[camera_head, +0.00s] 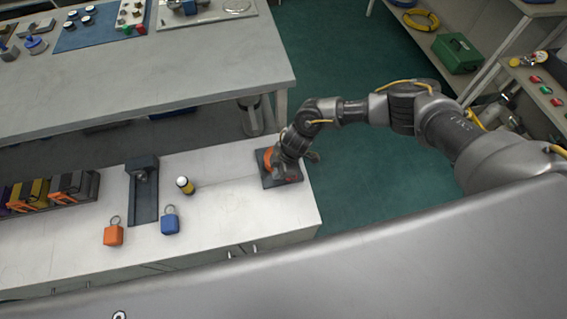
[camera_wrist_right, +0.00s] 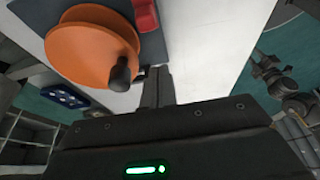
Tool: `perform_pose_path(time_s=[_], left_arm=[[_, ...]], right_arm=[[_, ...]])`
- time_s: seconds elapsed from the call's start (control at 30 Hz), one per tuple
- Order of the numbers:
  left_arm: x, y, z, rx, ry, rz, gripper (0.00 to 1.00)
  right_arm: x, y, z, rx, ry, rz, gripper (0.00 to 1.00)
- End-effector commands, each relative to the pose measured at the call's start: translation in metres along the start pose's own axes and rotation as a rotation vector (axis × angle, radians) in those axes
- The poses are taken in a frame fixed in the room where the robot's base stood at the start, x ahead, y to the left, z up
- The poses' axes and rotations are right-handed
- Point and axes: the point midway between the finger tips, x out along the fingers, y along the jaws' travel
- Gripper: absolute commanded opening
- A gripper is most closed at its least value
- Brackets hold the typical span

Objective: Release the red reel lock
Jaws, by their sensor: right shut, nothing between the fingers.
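The orange reel (camera_head: 267,158) sits on a dark base plate (camera_head: 268,182) at the right end of the white bench, partly hidden by my right arm. In the right wrist view the reel (camera_wrist_right: 88,48) shows large, with a dark crank knob (camera_wrist_right: 121,73) on it. The red reel lock (camera_wrist_right: 146,15) is at the top edge of that view, beside the reel and partly cut off. My right gripper (camera_wrist_right: 158,78) is shut and empty, its fingertips close to the knob and apart from the red lock. Contact with the knob cannot be told. My left gripper is not in view.
A thin line runs from the reel toward a yellow-and-black cylinder (camera_head: 185,185). Orange (camera_head: 113,235) and blue (camera_head: 170,221) padlock-like blocks and a dark upright fixture (camera_head: 143,205) stand farther left. The bench between cylinder and reel is otherwise clear.

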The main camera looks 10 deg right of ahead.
Motion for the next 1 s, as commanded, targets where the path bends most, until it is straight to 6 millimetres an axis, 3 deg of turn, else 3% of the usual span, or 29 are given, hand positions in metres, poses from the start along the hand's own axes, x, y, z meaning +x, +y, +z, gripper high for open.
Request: perform_pose_path(time_s=[0.1,0.17,0.33,0.87,1.0], left_arm=[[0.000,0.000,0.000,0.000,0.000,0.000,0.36],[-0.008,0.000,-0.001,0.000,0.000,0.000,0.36],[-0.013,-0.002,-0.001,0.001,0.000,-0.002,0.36],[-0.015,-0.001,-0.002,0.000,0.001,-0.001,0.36],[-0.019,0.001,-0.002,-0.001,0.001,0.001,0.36]], right_arm=[[0.021,0.000,0.001,-0.001,-0.002,0.000,0.00],[0.011,0.001,0.013,0.001,-0.004,0.002,0.00],[0.006,0.000,0.030,-0.001,-0.002,0.000,0.00],[0.004,0.000,0.040,0.001,0.000,0.000,0.00],[-0.001,0.000,0.054,0.006,0.000,0.000,0.00]])
